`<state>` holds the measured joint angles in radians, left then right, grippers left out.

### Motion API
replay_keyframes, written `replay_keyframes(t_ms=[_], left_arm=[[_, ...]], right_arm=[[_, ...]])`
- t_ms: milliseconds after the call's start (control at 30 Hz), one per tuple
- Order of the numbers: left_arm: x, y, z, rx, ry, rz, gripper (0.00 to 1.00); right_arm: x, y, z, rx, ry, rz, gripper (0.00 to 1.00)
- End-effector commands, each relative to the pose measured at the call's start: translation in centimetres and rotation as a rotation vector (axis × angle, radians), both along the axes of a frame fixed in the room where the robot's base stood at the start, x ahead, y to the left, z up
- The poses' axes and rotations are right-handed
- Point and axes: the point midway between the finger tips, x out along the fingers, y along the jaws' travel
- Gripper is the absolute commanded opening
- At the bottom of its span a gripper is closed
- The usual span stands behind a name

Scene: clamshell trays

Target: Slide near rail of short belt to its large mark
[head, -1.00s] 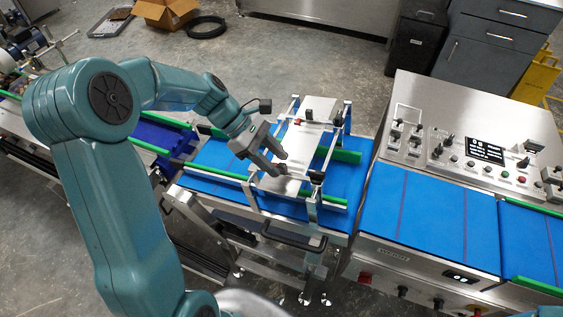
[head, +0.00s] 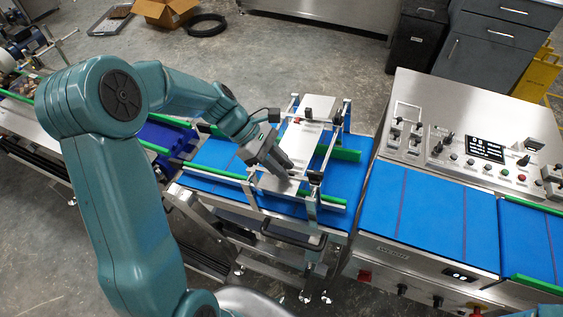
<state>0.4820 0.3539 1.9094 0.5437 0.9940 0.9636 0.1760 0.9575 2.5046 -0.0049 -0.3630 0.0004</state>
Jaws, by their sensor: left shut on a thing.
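The short belt (head: 213,155) is the blue belt under a metal frame in the middle of the head view. Its near rail (head: 333,199) is a green strip along the front side, with a far green rail (head: 346,154) behind it. A light metal plate (head: 301,143) spans the belt between the rails. My left gripper (head: 288,172) is over the near part of this plate, its fingers closed around the near rail's small dark knob, which the fingers now hide. The large mark cannot be made out. My right gripper is out of view.
A control panel (head: 480,125) with knobs and a display stands to the right, behind another blue belt (head: 425,215). Metal posts and crossbars of the frame rise close around my left gripper.

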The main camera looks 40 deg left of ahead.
Motion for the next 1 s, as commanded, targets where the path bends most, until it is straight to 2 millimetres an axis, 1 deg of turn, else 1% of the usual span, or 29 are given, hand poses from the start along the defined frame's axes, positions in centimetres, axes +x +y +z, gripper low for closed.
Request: replay_keyframes(t_ms=[100,333,367,400,667,767,867,1000], left_arm=[[-0.5,-0.2,0.0,-0.004,0.005,-0.001,0.0],[-0.4,-0.2,0.0,-0.004,0.003,-0.001,0.0],[-0.3,-0.1,0.0,-0.004,0.002,0.0,0.33],[-0.3,-0.1,0.0,-0.004,0.002,0.0,0.45],[-0.3,-0.1,0.0,-0.003,0.002,0.0,0.45],[-0.3,0.2,0.3,-0.001,0.0,0.001,0.45],[-0.5,1.2,1.2,0.0,-0.002,0.002,0.45],[-1.1,3.5,3.5,0.002,-0.004,0.004,0.45]], right_arm=[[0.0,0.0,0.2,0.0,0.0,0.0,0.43],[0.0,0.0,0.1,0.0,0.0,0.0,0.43],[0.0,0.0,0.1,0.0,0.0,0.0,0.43],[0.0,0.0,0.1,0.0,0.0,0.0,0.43],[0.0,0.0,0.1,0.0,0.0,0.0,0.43],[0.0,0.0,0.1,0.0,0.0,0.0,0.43],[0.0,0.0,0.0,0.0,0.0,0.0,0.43],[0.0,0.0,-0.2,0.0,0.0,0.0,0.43]])
